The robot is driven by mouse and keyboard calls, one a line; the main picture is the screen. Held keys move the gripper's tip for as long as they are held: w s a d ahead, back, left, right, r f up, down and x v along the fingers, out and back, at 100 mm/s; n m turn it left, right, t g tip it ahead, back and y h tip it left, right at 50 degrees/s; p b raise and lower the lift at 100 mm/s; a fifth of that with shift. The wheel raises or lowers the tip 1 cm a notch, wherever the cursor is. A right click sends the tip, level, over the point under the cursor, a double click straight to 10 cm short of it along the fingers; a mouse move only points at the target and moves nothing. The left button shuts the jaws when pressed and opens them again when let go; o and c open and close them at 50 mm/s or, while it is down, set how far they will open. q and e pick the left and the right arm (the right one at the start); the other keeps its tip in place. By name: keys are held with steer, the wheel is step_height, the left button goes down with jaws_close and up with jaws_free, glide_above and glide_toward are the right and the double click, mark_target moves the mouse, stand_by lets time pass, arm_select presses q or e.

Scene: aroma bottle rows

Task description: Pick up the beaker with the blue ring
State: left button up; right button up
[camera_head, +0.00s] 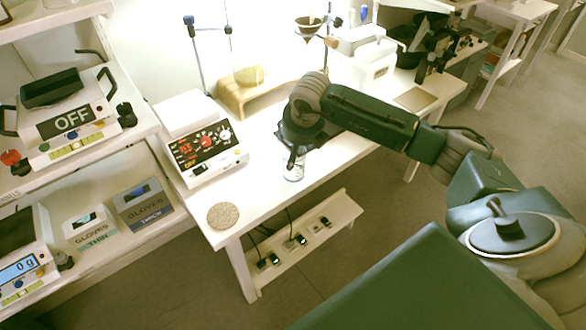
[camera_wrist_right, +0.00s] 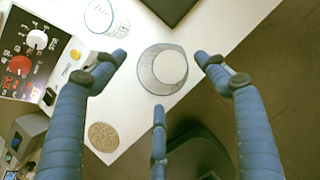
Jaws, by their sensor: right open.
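My right gripper (camera_head: 295,152) reaches down over the white table from the right. It is open, and its spread blue fingers (camera_wrist_right: 159,78) show in the right wrist view. A clear glass vessel (camera_head: 294,173) stands on the table just below the gripper. In the right wrist view this glass (camera_wrist_right: 163,68) is seen from above, between and beyond the fingertips. I cannot make out a blue ring on it. A second clear glass with faint markings (camera_wrist_right: 106,17) stands farther up and left in the wrist view. My left gripper is not in view.
A hotplate device with red and white knobs (camera_head: 207,142) stands left of the gripper. A round cork mat (camera_head: 223,215) lies at the table's front left corner. A wooden stand (camera_head: 246,92) is behind. The table's front edge is close to the glass.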

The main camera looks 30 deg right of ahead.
steer(key=b+x, duration=0.2)
steer(key=x, duration=0.3)
steer(key=shift+s+d+f+b, duration=0.1)
steer(key=shift+s+b, duration=0.25)
steer(key=shift+b, duration=0.05)
steer(key=shift+w, duration=0.1)
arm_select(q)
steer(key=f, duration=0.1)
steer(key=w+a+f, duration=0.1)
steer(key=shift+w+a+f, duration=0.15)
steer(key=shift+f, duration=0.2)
arm_select(e)
steer(key=shift+c, duration=0.2)
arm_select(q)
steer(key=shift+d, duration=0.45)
arm_select(e)
steer(key=c, duration=1.1)
